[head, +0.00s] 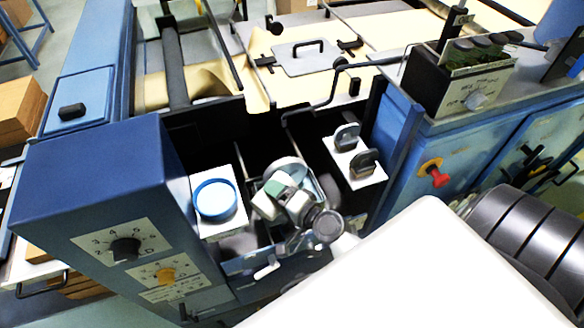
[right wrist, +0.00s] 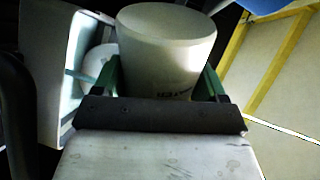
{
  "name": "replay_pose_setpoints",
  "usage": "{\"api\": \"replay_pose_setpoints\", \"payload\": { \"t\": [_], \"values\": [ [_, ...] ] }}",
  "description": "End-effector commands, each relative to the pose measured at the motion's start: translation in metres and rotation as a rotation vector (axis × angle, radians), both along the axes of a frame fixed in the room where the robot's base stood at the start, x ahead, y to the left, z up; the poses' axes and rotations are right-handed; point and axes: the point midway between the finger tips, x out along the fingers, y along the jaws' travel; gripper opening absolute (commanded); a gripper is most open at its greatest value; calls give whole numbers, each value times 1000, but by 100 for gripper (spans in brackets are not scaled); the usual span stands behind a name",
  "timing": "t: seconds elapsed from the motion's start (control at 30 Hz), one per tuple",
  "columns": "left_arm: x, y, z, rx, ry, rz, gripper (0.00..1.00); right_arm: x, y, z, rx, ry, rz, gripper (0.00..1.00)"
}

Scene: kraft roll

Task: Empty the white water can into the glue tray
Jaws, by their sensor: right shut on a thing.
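My right gripper (head: 277,190) is in the middle of the head view, over the dark gap in the blue machine. It is shut on the white water can (right wrist: 165,50), whose pale side stands between its green fingers in the right wrist view. Small dark lettering shows low on the can. In the head view only a pale round part of the can (head: 288,167) shows beyond the gripper, and its contents cannot be seen. I cannot pick out the glue tray with certainty; the gap below is very dark. My left gripper is not in view.
A blue-rimmed white round container (head: 215,199) stands on a white plate left of the gripper. A white plate with two grey upright pieces (head: 355,150) is to the right. A blue control box (head: 100,190) stands at left. A bent dark rod (head: 325,95) rises behind.

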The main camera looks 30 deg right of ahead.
Motion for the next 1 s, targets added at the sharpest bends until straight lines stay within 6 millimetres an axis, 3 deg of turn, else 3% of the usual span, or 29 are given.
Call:
{"api": "replay_pose_setpoints", "payload": {
  "t": [1.0],
  "values": [
    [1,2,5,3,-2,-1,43,2,-4,5,107,31,0,37]
  ]
}}
